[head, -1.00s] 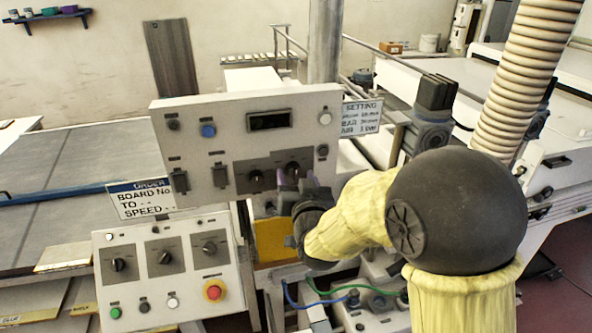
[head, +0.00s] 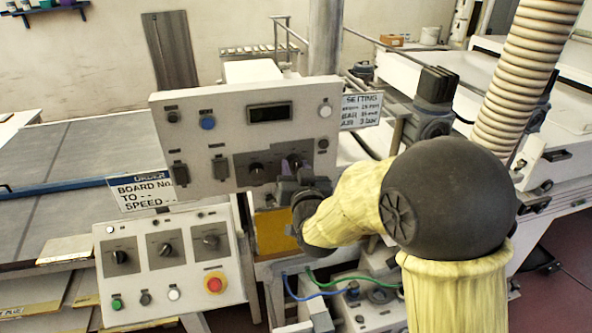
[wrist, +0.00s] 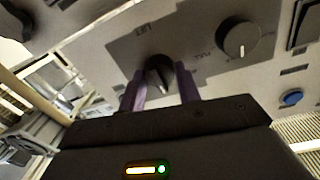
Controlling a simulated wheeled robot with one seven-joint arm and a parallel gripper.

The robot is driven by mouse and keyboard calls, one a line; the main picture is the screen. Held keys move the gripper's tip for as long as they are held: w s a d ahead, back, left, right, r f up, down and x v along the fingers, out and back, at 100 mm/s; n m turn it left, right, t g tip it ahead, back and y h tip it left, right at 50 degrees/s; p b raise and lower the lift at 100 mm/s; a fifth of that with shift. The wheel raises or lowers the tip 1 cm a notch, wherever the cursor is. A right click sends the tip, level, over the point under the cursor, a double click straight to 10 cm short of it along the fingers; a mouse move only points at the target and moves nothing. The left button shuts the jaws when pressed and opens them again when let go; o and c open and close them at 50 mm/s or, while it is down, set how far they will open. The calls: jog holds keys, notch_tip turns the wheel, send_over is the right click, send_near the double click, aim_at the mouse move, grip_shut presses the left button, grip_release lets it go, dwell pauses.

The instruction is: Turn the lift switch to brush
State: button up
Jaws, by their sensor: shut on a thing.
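The lift switch (wrist: 159,72) is a dark rotary knob with a pale pointer mark, on a grey plate of the upper control panel (head: 228,190). The word LIFT shows beside it, turned over, in the wrist view. My gripper (wrist: 161,80) has its two purple fingers shut on this knob, one on each side. In the head view my gripper (head: 296,174) is at the right knob of the plate and hides much of it. The other position labels around the switch are too blurred or hidden to read.
A second knob (wrist: 240,38) is close beside the held one; in the head view it is the left knob (head: 256,169). A blue button (head: 208,123) and a display (head: 269,116) are above. A lower panel (head: 133,287) carries knobs and a red stop button (head: 214,283).

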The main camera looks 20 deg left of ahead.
jog(key=shift+f, duration=0.15)
jog(key=n+b, duration=0.1)
jog(key=b, duration=0.1)
jog(key=shift+f+n+b, duration=0.1)
jog(key=shift+n+b, duration=0.3)
jog(key=n+b, duration=0.3)
jog(key=shift+y+b, duration=0.3)
jog(key=shift+b, duration=0.1)
jog(key=n+b, duration=0.3)
jog(key=n, duration=0.1)
jog(key=shift+n, duration=0.3)
jog(key=shift+n+b, duration=0.55)
jog(key=shift+n, duration=0.25)
jog(key=o, duration=1)
jog(key=shift+s, duration=0.1)
